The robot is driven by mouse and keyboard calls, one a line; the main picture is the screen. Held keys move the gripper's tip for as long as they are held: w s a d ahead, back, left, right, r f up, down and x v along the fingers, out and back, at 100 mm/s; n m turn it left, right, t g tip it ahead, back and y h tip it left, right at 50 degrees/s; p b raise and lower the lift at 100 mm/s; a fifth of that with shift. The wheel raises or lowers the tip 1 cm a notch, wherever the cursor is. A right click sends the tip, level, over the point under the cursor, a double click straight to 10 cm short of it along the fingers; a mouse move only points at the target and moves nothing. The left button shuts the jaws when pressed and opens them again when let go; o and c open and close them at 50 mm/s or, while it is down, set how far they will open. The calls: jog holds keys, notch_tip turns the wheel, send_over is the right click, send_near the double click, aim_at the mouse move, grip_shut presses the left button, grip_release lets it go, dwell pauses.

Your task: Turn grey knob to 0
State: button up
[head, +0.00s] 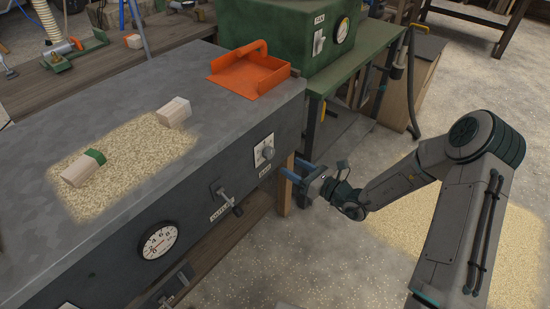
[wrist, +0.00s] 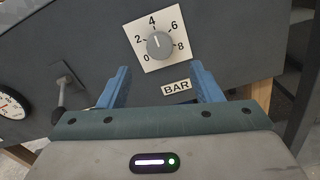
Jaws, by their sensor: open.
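The grey knob (wrist: 160,45) sits on a white dial plate (wrist: 145,58) marked 0, 2, 4, 6 and 8, on the dark front of the bench. Its white pointer line aims up, close to the 4. A "BAR" label (wrist: 176,86) is below the plate. In the head view the knob (head: 267,153) is on the bench front near its right end. My gripper (wrist: 160,69) has blue fingers spread apart, with nothing between them. It is in front of and a little below the knob, not touching it. It also shows in the head view (head: 295,170).
A lever (head: 225,195) sticks out of the front left of the knob, with a round gauge (head: 158,241) further left.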

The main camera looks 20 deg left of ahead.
aim_at(272, 155)
jog(key=b+x, duration=0.1)
jog(key=x, duration=0.7)
jog(key=c, duration=1)
